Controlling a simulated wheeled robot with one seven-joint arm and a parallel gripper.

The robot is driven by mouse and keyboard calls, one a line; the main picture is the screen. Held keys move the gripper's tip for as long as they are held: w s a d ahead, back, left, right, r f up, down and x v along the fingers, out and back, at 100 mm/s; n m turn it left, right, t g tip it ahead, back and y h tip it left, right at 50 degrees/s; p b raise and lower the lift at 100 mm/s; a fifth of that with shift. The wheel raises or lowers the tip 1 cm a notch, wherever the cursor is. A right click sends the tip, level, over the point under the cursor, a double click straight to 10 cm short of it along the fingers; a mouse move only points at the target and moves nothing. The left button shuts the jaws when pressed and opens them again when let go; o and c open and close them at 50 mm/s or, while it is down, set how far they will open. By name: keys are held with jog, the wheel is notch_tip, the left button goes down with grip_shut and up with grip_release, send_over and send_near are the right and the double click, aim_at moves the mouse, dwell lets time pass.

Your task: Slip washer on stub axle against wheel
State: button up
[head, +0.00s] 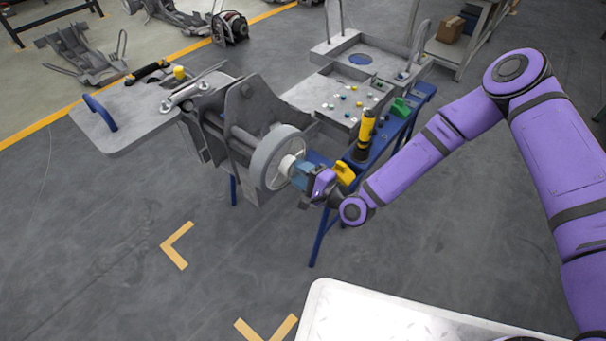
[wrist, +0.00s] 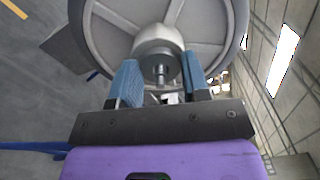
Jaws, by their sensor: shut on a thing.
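The wheel (head: 264,160) is a grey spoked disc on the side of the chassis; it also fills the top of the wrist view (wrist: 108,30). A pale hub (wrist: 157,33) stands out from its middle. The short metal stub axle (wrist: 160,74) points toward the wrist camera, between the fingers. My gripper (head: 296,172) has blue fingers, one on each side of the axle and close to the hub. They are shut on a round grey piece, apparently the washer (wrist: 146,68), which looks to be around the axle. I cannot tell whether it touches the wheel.
A blue-legged table (head: 322,238) behind my gripper bears a grey tray (head: 328,88) of small parts, a yellow-and-black tool (head: 366,130) and a green block (head: 401,106). A white ridged surface (head: 380,318) is at the front. The floor at the left front is clear.

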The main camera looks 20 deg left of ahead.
jog(key=o, duration=1)
jog(key=v, duration=1)
jog(key=shift+s+d, duration=0.15)
jog(key=shift+d, duration=0.2)
